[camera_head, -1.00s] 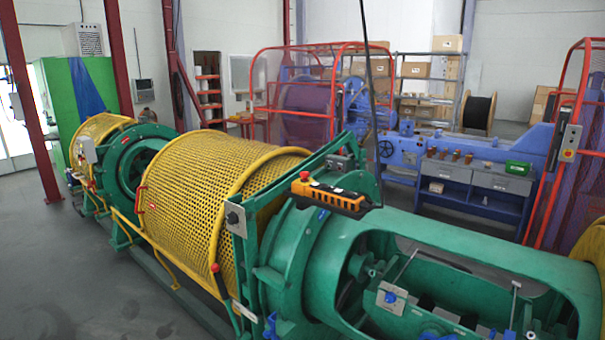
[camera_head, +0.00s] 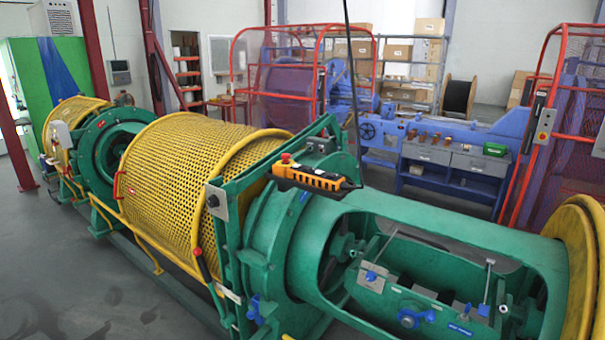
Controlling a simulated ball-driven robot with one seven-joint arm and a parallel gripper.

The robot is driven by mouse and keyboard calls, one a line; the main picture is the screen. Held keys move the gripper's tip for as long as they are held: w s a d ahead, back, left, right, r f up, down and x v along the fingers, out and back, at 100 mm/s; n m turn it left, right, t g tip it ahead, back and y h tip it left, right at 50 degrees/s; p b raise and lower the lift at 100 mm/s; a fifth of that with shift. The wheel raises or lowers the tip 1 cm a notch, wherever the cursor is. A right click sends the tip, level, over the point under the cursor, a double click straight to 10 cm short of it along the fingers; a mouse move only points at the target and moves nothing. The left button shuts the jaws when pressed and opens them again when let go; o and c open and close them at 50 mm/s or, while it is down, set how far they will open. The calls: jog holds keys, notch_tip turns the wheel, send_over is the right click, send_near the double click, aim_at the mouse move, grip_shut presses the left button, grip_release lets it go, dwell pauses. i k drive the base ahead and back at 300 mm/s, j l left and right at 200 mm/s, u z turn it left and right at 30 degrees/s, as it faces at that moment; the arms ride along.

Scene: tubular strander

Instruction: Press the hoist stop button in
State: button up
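A yellow hoist pendant (camera_head: 312,177) with a row of dark buttons lies tilted in front of the green frame of the strander, a little right of the picture's middle. A red button (camera_head: 285,157), likely the hoist stop, stands up at its left end. I cannot tell from here whether it is pressed in. A dark cable (camera_head: 353,90) rises from the pendant's right end to the top of the picture. My gripper does not show in this view.
The green strander (camera_head: 440,220) with its yellow mesh guard (camera_head: 190,165) fills the foreground. A blue bench (camera_head: 450,160) and red-framed mesh cages (camera_head: 265,75) stand behind it. Grey floor (camera_head: 80,260) is clear at the lower left.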

aim_at(285, 157)
jog(key=i+j, duration=0.2)
jog(key=i, duration=0.3)
jog(key=i+j, duration=0.25)
jog(key=i, duration=0.25)
jog(key=i+j+z, duration=0.1)
jog(key=i, duration=0.45)
jog(key=i+j, duration=0.65)
jog(key=i, duration=0.35)
